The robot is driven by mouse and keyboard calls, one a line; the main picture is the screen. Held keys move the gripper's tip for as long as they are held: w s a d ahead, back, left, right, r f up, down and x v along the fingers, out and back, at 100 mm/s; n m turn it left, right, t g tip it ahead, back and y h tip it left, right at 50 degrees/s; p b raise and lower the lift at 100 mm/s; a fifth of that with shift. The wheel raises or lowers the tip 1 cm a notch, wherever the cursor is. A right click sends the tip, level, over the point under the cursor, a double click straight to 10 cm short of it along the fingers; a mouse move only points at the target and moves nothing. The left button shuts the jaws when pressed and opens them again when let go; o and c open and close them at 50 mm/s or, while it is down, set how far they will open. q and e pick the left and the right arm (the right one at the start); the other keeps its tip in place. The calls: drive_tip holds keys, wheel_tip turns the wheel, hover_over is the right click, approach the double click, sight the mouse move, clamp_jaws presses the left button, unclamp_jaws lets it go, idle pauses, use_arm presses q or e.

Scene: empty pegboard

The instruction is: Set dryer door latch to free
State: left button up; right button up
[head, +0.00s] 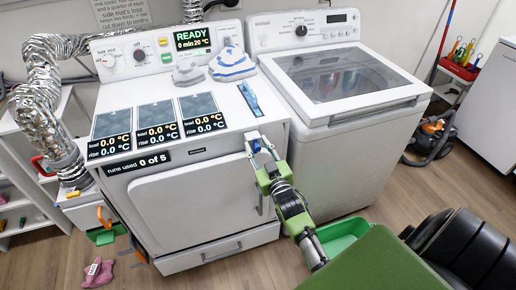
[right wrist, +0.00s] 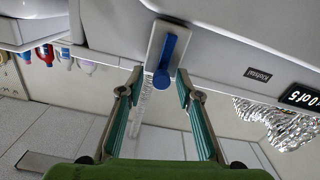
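The white dryer (head: 185,205) stands at the left in the head view, with its front door closed. Its latch is a blue lever (right wrist: 163,62) on a pale plate (right wrist: 153,45), at the top of the dryer's front; in the head view the lever (head: 256,147) is small and partly covered by my fingers. My right gripper (right wrist: 159,78) is open, with one finger on each side of the lever's end and visible gaps to it. It also shows in the head view (head: 263,150) at the dryer's top right front edge. My left gripper is not in view.
A white washer (head: 335,160) stands close on the right of the dryer. Panels and folded cloths (head: 232,64) lie on the dryer top. A green basin (head: 342,233) is on the floor near my right arm. A silver duct (head: 45,110) runs at the left.

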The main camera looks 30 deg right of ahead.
drive_tip(key=shift+f, duration=0.15)
drive_tip(key=shift+s, duration=0.2)
drive_tip(key=v, duration=1.1)
drive_tip(key=shift+s+a, duration=0.2)
drive_tip(key=shift+s, duration=0.15)
drive_tip(key=s+a+f+g+y, duration=0.1)
drive_tip(key=s+a+f+g, duration=0.2)
drive_tip(key=f, duration=0.7)
drive_tip(key=s+a+f+n+g+y, duration=0.1)
drive_tip(key=s+a+f+g, duration=0.15)
drive_tip(key=f, duration=0.85)
drive_tip(key=s+a+f+g+y, duration=0.15)
drive_tip(key=s+a+f, duration=0.25)
drive_tip(key=f, duration=0.6)
drive_tip(key=s+f+g, duration=0.3)
drive_tip(key=s+f, duration=0.3)
drive_tip(key=s, duration=0.4)
drive_tip(key=s+a+f+n+g, duration=0.1)
drive_tip(key=s+f+g, duration=0.2)
drive_tip(key=s+f, duration=0.4)
drive_tip(key=s+f+g, duration=0.3)
drive_tip(key=s+f, duration=0.3)
drive_tip(key=s, duration=0.8)
drive_tip(key=shift+a+f+n+g, duration=0.3)
drive_tip(key=shift+a+f+n, duration=0.1)
